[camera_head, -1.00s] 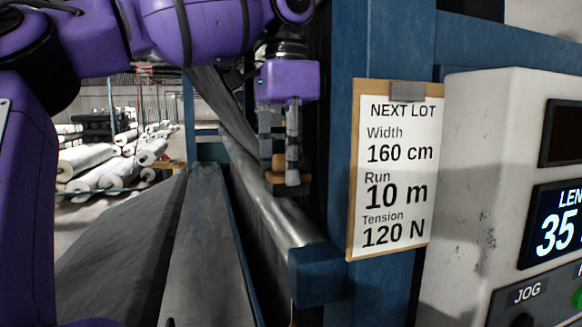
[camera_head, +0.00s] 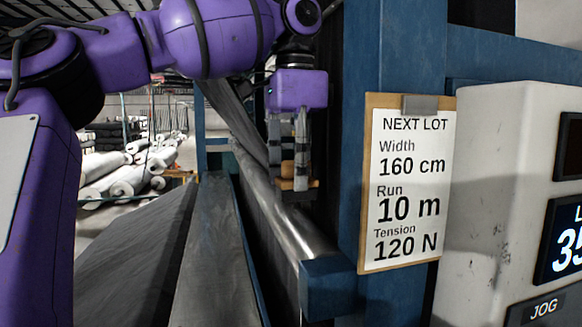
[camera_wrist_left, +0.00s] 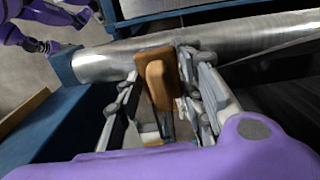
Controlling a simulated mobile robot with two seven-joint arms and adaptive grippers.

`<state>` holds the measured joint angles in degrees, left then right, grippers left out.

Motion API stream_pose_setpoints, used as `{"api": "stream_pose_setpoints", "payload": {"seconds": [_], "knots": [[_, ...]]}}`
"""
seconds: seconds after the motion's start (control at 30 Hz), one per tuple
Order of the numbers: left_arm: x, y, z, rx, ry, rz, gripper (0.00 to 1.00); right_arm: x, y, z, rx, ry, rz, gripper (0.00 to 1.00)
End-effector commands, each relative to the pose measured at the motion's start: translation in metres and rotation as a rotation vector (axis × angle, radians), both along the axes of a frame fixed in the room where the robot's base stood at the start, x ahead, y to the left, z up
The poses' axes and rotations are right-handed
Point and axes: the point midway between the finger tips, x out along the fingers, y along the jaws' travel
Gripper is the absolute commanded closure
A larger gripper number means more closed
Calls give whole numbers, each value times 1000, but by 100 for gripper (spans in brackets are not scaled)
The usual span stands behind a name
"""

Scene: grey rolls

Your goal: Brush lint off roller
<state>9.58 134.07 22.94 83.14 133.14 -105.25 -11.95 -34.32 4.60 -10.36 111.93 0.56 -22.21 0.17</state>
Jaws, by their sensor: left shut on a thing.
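The shiny metal roller (camera_head: 303,234) runs from the near blue bracket away into the frame in the head view. It also crosses the upper part of the left wrist view (camera_wrist_left: 105,62). My left gripper (camera_head: 289,160) is shut on a brush with an orange-brown wooden handle (camera_wrist_left: 157,72). The brush is over the roller in the head view, its lower dark part near the roller's surface. I cannot tell whether it touches. Lint is too small to make out. My right gripper is not in view.
A blue post stands right of the roller, with a clipboard (camera_head: 408,185) reading NEXT LOT. A pale control box (camera_head: 485,200) is at the far right. A blue bracket (camera_head: 328,288) holds the roller's near end. Grey fabric lies left; several rolls (camera_head: 130,180) are stacked behind.

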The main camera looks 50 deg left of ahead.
Motion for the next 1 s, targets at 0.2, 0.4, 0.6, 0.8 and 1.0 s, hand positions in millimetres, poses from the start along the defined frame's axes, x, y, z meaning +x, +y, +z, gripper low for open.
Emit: {"api": "stream_pose_setpoints", "payload": {"seconds": [0.2, 0.4, 0.6, 0.8, 1.0], "knots": [[-7, -12, 2, 0, -1, -1, 93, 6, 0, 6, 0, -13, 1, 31], [-9, -17, 2, 0, -1, -2, 93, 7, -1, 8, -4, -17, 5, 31], [-17, -31, 4, 0, -2, -1, 93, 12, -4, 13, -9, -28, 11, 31], [-23, -43, 4, 0, -2, 0, 93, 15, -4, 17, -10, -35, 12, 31], [-26, -49, 4, 0, -1, -2, 93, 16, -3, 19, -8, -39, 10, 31]]}}
